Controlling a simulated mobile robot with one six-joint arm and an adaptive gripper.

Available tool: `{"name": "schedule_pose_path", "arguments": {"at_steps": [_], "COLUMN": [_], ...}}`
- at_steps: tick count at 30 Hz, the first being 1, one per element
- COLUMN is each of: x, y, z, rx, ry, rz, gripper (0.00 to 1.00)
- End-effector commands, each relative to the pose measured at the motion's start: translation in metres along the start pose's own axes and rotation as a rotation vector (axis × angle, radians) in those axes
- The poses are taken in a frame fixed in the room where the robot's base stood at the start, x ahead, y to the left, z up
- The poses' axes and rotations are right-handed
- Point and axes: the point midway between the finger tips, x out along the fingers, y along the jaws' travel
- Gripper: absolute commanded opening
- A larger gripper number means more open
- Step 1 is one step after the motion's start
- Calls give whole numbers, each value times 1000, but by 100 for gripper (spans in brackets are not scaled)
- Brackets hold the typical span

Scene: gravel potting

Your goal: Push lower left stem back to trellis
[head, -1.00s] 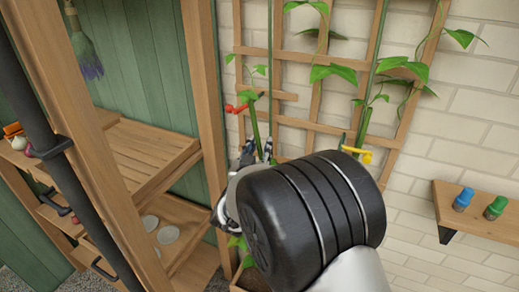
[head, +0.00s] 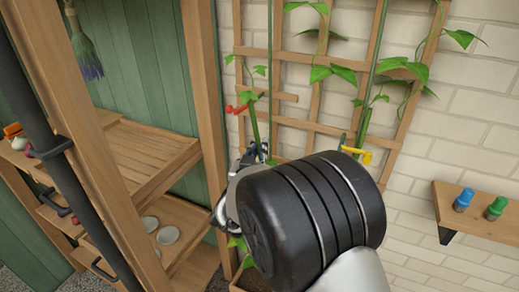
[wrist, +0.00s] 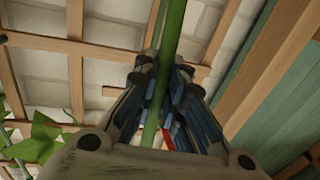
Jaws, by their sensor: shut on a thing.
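The wooden trellis (head: 291,122) stands against the white brick wall. The lower left stem (head: 255,125) is green and rises in front of the trellis's left part, with a red clip (head: 237,108) beside it. My gripper (head: 262,150) is at this stem, largely hidden behind my black wrist. In the wrist view the stem (wrist: 173,40) runs between the fingers of my gripper (wrist: 163,75), which are closed around it. The trellis slats (wrist: 75,48) show behind. I cannot tell whether the stem touches them.
A yellow clip (head: 358,153) sits by another stem to the right. A wooden shelf unit (head: 150,160) stands close on the left. A small wall shelf (head: 480,208) at the right holds a blue clip (head: 463,199) and a green clip (head: 496,207).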

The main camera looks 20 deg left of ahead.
Motion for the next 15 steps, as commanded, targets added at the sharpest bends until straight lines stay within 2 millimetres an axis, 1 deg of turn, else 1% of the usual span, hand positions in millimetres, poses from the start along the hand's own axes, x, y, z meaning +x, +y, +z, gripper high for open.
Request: {"name": "schedule_pose_path", "arguments": {"at_steps": [4,7,11,15], "x": [2,9,26,44], "y": [0,2,6,10], "z": [-1,-6,-13,-16], "rx": [1,5,17,29], "ry": [-6,-30,-88,-153], "rz": [0,1,-1,-3], "gripper": [0,0,0,0]}}
